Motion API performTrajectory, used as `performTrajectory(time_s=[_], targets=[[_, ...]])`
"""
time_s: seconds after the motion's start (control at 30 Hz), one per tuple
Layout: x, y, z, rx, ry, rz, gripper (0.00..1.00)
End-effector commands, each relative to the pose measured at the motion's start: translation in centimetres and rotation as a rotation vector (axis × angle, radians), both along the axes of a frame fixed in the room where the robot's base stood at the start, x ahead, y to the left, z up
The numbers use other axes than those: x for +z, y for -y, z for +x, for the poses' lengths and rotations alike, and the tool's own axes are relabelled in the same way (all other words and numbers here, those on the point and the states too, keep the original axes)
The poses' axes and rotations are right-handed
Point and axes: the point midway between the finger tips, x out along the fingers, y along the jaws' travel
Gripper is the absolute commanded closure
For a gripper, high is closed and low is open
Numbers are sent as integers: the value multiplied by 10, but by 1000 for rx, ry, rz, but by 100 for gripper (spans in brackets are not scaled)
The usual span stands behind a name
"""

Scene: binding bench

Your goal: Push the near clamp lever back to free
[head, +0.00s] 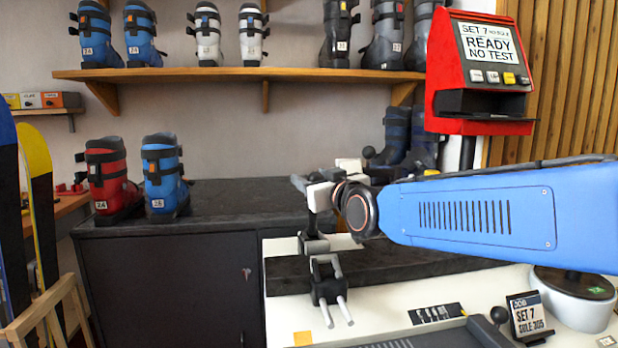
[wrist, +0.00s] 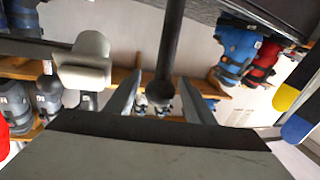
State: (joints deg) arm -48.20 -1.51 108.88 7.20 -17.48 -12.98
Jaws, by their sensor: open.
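In the wrist view, which is upside down, a dark rod with a rounded end, apparently the clamp lever (wrist: 170,45), runs down from the top edge. My gripper (wrist: 158,72) is open, with one finger on each side of the rod in the picture. I see no clear contact, and cannot judge the depth between them. A pale block with a rounded end (wrist: 83,62) is beside the left finger. In the head view my blue arm reaches in from the right. Its wrist is among the clamp parts at mid-bench, and the fingertips cannot be made out there.
A black knob (head: 370,152) stands behind my arm. A red readout box (head: 480,75) stands at upper right. Red (head: 108,180) and blue (head: 163,180) boots stand left on the dark bench top.

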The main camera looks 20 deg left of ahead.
Motion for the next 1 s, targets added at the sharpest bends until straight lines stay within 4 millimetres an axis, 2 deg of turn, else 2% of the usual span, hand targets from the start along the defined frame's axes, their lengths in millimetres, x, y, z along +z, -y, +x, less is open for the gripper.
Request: performTrajectory(time_s=[0.2, 0.57, 0.77, 1.0], targets=[[0, -13, 12, 0, -1, 1, 51], [0, -15, 14, 0, 0, 1, 51], [0, -15, 14, 0, 0, 1, 99], [1, -16, 18, -2, -20, -12, 100]])
